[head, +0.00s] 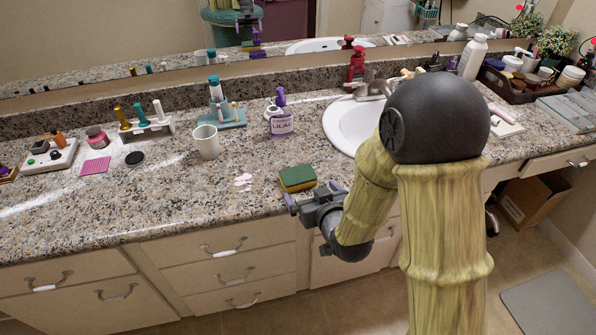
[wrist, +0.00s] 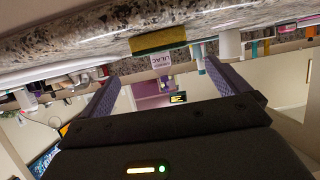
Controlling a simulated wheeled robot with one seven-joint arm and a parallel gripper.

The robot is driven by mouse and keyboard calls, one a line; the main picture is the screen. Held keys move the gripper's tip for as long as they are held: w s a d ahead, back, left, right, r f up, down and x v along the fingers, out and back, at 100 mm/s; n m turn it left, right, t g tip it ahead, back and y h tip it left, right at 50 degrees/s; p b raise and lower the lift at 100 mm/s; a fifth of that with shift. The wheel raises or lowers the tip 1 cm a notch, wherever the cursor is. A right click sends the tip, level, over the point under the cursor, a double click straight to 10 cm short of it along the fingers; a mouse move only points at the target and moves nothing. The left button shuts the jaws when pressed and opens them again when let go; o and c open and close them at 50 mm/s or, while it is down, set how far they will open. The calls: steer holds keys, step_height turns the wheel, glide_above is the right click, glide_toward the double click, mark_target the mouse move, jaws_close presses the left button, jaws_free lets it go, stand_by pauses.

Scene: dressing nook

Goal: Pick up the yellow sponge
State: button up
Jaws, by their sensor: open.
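The sponge (head: 297,178), yellow with a green top layer, lies flat on the granite counter near its front edge. In the wrist view, the sponge (wrist: 158,39) shows its yellow side ahead of the fingers, in a picture that looks upside down. My gripper (head: 313,194) is just in front of the sponge at the counter's front edge, open and empty. Its two purple-grey fingers also show spread in the wrist view (wrist: 165,80), with the sponge beyond the gap between them and not touched.
A purple-capped lilac bottle (head: 281,118) and a white cup (head: 206,142) stand behind the sponge. The sink (head: 350,124) is behind to the right. The counter (head: 190,205) is clear at front left.

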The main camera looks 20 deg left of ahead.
mark_target(300, 179)
steer(key=x, duration=0.6)
steer(key=shift+w+a+f, duration=0.1)
steer(key=shift+f, duration=0.1)
steer(key=shift+w, duration=0.1)
steer(key=x, duration=0.5)
steer(key=shift+a, duration=0.1)
steer(key=shift+c, duration=0.2)
steer(key=c, duration=0.7)
step_height(300, 179, up, 10)
steer(key=shift+r+p, duration=0.1)
steer(key=shift+p, duration=0.5)
